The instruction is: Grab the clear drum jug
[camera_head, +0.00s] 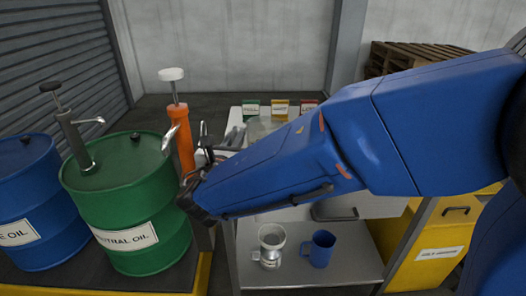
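A clear jug (271,246) with a pale label stands upright on the lower shelf of a metal table. A blue jug (319,248) stands just to its right, apart from it. My blue arm reaches in from the right, above both jugs. My gripper (208,147) is dark and small at the arm's far left end, near the orange pump, higher than the clear jug and well away from it. The arm partly hides the gripper, and its fingers are too unclear to tell whether they are open.
A green drum (128,208) with a grey pump and a blue drum (25,205) stand on a yellow-edged platform at left. An orange pump (181,130) rises beside the table. Small labelled containers (281,108) stand at the tabletop's back. A yellow bin (438,245) is at right.

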